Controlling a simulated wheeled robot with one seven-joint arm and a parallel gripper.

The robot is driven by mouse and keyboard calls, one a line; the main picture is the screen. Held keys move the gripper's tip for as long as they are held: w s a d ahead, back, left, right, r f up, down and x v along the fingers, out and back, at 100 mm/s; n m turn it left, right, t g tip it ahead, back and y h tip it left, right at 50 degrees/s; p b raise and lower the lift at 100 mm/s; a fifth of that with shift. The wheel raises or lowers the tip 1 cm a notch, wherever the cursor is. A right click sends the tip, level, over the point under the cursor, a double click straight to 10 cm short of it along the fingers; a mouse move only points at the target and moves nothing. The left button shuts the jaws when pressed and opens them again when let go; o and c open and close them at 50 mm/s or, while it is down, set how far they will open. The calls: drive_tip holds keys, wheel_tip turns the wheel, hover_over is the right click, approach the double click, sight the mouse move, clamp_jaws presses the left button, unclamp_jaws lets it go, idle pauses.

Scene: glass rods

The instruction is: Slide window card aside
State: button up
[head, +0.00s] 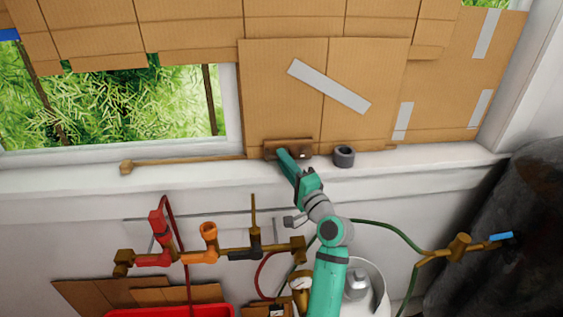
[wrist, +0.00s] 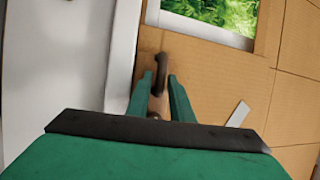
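The window card (head: 365,75) is a large brown cardboard panel with a diagonal grey tape strip, standing against the window above the sill. A brown handle block (head: 303,148) is on its lower left part. My gripper (head: 281,153) is at this block, reaching up from below. In the wrist view my gripper (wrist: 160,82) has its two green fingers apart, with the dark brown handle (wrist: 160,70) between and just beyond the tips. Gaps show beside the handle, and I see no firm contact. The card (wrist: 205,80) fills much of that view.
Open window glass (head: 135,105) with greenery lies left of the card. A thin wooden rod (head: 185,160) lies along the sill (head: 60,170). A grey ring (head: 344,157) sits right of my gripper. Pipes with red and orange valves (head: 208,240) and a green hose (head: 385,230) are below.

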drive_tip(key=shift+s+a, duration=0.1)
drive_tip(key=shift+s+f, duration=0.1)
drive_tip(key=shift+s, duration=0.2)
drive_tip(key=v, duration=1)
drive_tip(key=shift+d, duration=0.25)
